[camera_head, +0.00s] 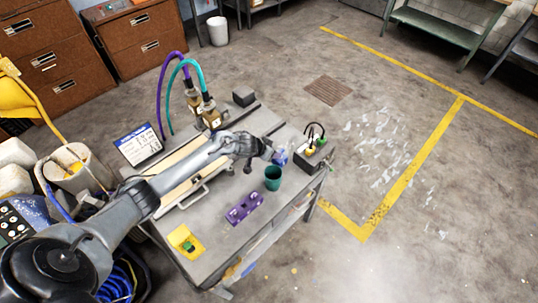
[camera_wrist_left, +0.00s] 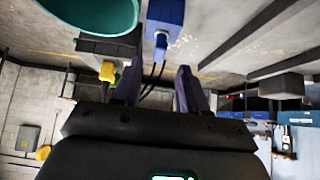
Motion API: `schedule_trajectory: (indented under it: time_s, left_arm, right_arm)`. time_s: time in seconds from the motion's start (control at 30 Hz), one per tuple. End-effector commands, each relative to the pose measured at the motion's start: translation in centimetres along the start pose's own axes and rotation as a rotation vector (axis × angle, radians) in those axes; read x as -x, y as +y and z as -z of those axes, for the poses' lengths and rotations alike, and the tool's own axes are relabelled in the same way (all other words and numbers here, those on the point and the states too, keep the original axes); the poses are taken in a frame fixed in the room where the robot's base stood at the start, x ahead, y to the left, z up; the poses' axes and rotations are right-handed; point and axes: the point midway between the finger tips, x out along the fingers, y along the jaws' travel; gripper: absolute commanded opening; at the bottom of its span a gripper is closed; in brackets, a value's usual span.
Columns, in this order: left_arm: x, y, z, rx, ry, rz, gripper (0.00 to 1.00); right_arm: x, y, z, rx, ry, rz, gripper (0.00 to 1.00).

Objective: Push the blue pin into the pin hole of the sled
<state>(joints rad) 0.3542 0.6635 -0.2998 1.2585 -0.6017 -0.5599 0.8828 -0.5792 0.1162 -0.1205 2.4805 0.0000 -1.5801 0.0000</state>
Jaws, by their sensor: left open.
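My left gripper (camera_head: 258,148) reaches over the workbench from the left. Its two fingers (camera_wrist_left: 158,88) are apart, with nothing clearly held between them. A blue piece (camera_head: 280,157) is just beyond the fingertips, near the bench's right end. In the left wrist view a blue block (camera_wrist_left: 165,14) with a pale face and a thin blue part lies ahead of the gap between the fingers. I cannot tell for certain whether this is the blue pin. The pale-railed frame (camera_head: 180,193), which looks like the sled, lies partly under my left arm. Its pin hole cannot be made out. My right gripper is not in view.
A teal cup (camera_head: 272,179) stands close to the gripper, also seen in the wrist view (camera_wrist_left: 95,14). A purple holder (camera_head: 244,208) and yellow pad (camera_head: 183,241) lie at the bench front. A dark box (camera_head: 312,158) with cables sits right. Hosed nozzles (camera_head: 208,114) stand behind.

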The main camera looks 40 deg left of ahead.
Motion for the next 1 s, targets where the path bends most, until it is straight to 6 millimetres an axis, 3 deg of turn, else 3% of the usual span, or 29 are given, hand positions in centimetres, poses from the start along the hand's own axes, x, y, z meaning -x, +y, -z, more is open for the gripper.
schedule_trajectory:
  time_s: [0.1, 0.4, 1.0]
  left_arm:
    - [-1.6, 0.0, -0.3, 0.0, 0.002, 0.0, 0.43]
    - [-4.1, 0.0, -0.1, 0.001, 0.001, 0.0, 0.43]
    - [-5.4, 0.0, 0.1, 0.0, 0.001, 0.0, 0.43]
  right_arm:
    - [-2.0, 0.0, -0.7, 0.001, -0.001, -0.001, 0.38]
    - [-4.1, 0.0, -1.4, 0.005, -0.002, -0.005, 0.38]
    - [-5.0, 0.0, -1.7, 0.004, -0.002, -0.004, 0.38]
